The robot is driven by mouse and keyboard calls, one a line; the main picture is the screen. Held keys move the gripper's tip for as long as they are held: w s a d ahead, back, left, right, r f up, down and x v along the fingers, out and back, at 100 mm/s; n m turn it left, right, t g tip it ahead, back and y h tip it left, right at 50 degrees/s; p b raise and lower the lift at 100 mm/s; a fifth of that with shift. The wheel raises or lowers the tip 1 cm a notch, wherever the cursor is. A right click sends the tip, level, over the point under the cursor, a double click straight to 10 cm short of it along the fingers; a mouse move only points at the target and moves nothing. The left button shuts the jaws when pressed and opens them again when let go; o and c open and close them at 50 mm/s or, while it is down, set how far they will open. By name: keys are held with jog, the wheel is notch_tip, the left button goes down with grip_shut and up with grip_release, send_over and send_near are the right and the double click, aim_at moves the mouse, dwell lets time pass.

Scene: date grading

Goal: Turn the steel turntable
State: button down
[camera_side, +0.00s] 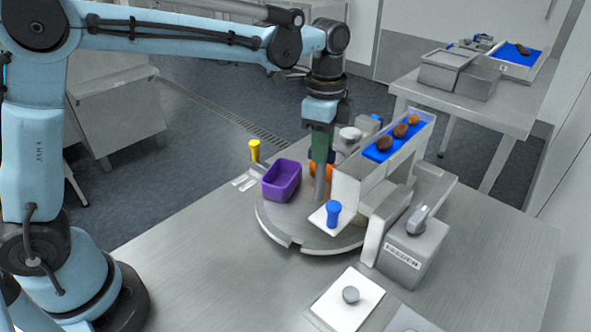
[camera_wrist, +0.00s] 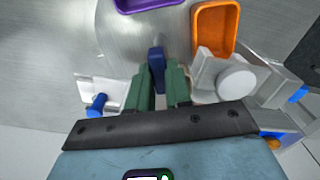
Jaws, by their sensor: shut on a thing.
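The steel turntable (camera_side: 275,222) is a round flat disc on the bench; it also shows in the wrist view (camera_wrist: 118,42). A purple bin (camera_side: 281,181) and an orange bin (camera_wrist: 229,28) stand on it. My gripper (camera_side: 320,158) points down over the disc, between the purple bin and the feeder. In the wrist view its green fingers (camera_wrist: 160,88) are shut on a dark blue-grey upright post (camera_wrist: 157,60). In the side view a grey post (camera_side: 320,182) stands below the fingers. The fingers partly hide the post, and the orange bin is mostly hidden in the side view.
A feeder with a blue belt (camera_side: 372,152) carries several dates close to the right of my gripper. A blue peg (camera_side: 333,213) on a white plate and a grey lever box (camera_side: 411,252) stand in front. A yellow peg (camera_side: 254,151) is at the left. The bench's front left is clear.

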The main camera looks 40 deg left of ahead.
jog(key=shift+m, duration=11)
jog(key=c, duration=1)
grip_release()
jog(key=shift+c, duration=0.2)
notch_tip(320, 180, up, 12)
